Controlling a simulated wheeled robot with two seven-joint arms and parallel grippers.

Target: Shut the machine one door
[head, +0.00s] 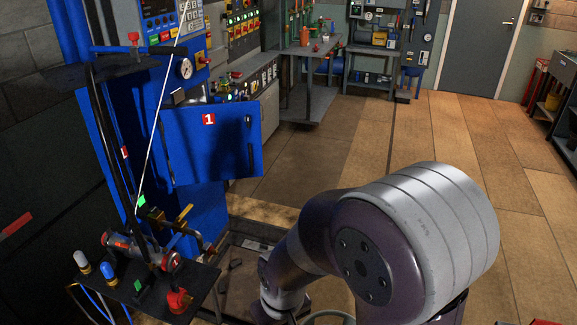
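The machine one door (215,143) is a blue panel with a red label marked "1" in the head view. It stands open, swung out to the right from the tall blue machine (88,140). A dark handle or latch shows near its right edge. A large grey and purple link of my arm fills the lower right, to the right of and below the door in the picture. No gripper fingers show in this view, so neither gripper can be placed relative to the door.
A dark stand with valves (140,250) and blue and white knobs stands at the lower left. A control cabinet (240,85) with buttons is behind the door. Workbenches (318,50) line the back, with a grey room door (473,50). The wooden floor (400,135) is clear at centre right.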

